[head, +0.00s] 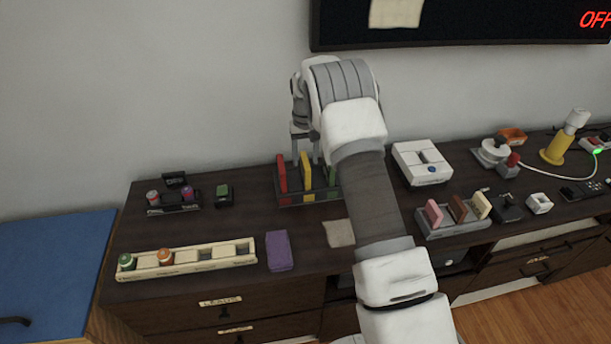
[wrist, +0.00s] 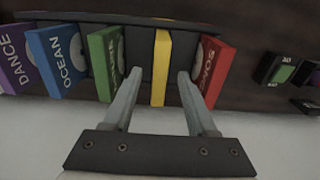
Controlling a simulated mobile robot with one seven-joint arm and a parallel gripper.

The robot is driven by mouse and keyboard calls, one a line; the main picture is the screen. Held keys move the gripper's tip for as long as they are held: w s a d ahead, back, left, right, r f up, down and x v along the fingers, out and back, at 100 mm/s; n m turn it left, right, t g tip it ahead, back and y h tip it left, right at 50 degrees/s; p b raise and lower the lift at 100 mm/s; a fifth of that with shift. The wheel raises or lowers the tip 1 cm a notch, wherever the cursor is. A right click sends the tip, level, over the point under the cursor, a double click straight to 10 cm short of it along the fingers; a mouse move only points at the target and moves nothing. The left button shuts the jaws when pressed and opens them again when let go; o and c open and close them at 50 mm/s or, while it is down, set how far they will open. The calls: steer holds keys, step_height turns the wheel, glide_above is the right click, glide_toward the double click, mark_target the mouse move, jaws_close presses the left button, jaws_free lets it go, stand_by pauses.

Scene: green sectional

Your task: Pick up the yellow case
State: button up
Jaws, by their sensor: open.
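The yellow case (head: 306,170) stands upright in a dark rack (head: 292,201) between a red case (head: 281,173) and a green case, which is mostly hidden by my arm in the head view. My gripper (head: 305,158) is above the rack, pointing down. In the wrist view my gripper (wrist: 158,78) is open, with the yellow case (wrist: 161,68) between its two fingers. The green case (wrist: 105,62) is beside the left finger and the red case (wrist: 212,66) beside the right one. Whether either finger touches a case, I cannot tell.
Blue (wrist: 58,60) and purple (wrist: 15,58) cases also stand in the rack. A white box (head: 422,163) and a second case rack (head: 455,229) are to the right. A purple block (head: 279,251) and a cream tray (head: 187,264) lie in front left.

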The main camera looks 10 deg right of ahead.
step_height(320, 180, down, 2)
steer(key=shift+f, duration=0.1)
jaws_close()
stand_by(1.4)
